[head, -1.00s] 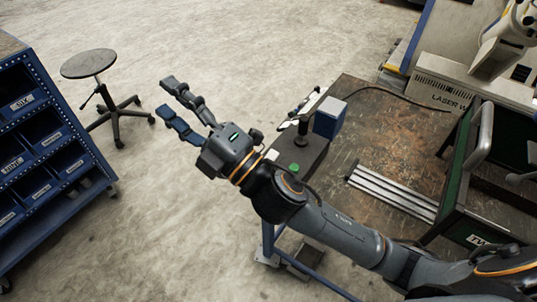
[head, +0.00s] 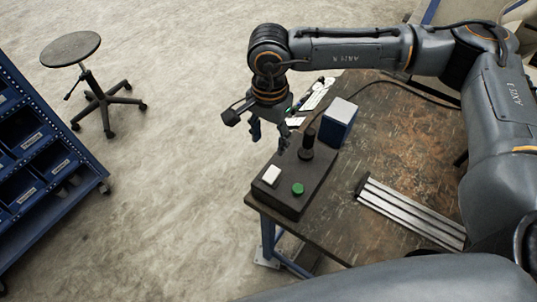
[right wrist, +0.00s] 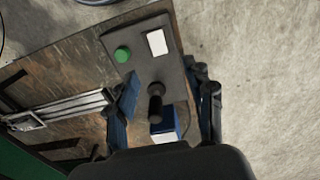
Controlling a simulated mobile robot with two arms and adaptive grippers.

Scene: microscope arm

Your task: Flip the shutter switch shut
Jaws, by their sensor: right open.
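A dark control box (head: 288,195) sits at the table's left corner. It carries a white switch plate (head: 271,175), a green button (head: 298,189) and an upright black lever (head: 306,145); I cannot tell which is the shutter switch. In the right wrist view the white plate (right wrist: 157,42), green button (right wrist: 122,54) and black lever (right wrist: 155,103) all show. My right gripper (head: 270,138) points down, open and empty, at the box's far left side. In the wrist view its fingers lie either side of the lever, apparently without touching it. My left gripper is out of view.
A blue box with a white top (head: 337,120) stands just behind the lever. Metal rails (head: 410,212) lie on the worn table (head: 395,150). A stool (head: 75,50) and blue bin rack (head: 45,165) stand on the floor at left.

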